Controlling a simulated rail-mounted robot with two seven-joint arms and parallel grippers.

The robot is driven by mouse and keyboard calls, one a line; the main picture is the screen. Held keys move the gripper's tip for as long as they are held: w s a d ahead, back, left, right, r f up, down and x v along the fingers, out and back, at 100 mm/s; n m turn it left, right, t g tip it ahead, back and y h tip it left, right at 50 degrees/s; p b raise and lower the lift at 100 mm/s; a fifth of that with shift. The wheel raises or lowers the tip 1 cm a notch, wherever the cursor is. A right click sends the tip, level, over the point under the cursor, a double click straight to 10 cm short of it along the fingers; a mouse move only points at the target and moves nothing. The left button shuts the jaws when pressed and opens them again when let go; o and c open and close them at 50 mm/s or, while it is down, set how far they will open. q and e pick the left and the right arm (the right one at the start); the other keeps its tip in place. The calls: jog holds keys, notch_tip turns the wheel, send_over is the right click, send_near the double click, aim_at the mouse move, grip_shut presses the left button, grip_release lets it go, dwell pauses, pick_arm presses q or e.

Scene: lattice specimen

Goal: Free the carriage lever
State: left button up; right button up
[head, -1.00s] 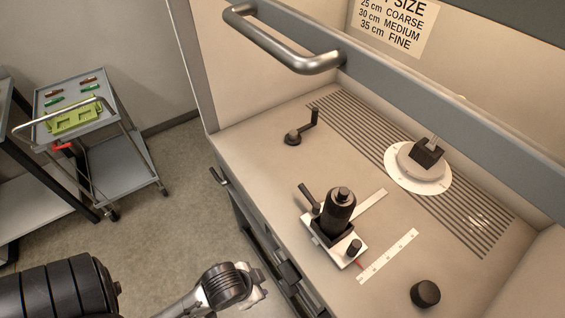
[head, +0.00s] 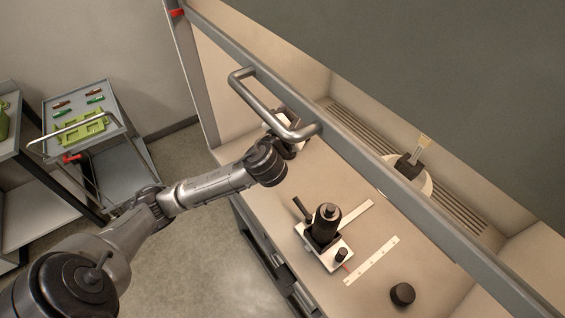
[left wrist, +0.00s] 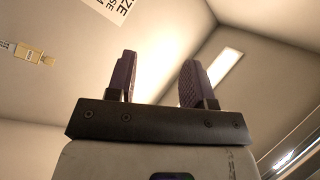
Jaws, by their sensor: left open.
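The carriage (head: 338,256) sits on the bench inside the cabinet in the head view, a pale plate bearing a black cylinder (head: 326,222). A short black lever (head: 301,208) leans up at the cylinder's left side. A small black knob (head: 342,254) stands at the plate's front. My left gripper (head: 288,132) is at the cabinet opening by the sash handle, up and left of the carriage and away from it. It is partly hidden behind the handle. In the left wrist view its two fingers (left wrist: 158,80) are apart with nothing between them. My right gripper is out of view.
The sash bar with its metal handle (head: 243,90) crosses above the bench. A white scale strip (head: 371,261) and black knob (head: 402,294) lie right of the carriage. A round white stage (head: 426,185) is partly hidden by the bar. A cart (head: 105,93) stands left.

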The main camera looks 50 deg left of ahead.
pick_arm(q)
notch_tip(320, 180, up, 7)
jog(key=w+d+m+t+h, duration=0.1)
jog(key=w+m+t+h, duration=0.2)
jog(key=m+t+h, duration=0.25)
jog(key=m+g+h, duration=0.7)
jog(key=m+g, duration=0.1)
jog(key=g, duration=1.4)
send_over(297, 201)
jog(key=s+a, duration=0.1)
jog(key=a, duration=0.4)
notch_tip(297, 201, down, 25)
jog(key=x, duration=1.3)
jog(key=shift+s+f, duration=0.1)
jog(key=shift+s, duration=0.25)
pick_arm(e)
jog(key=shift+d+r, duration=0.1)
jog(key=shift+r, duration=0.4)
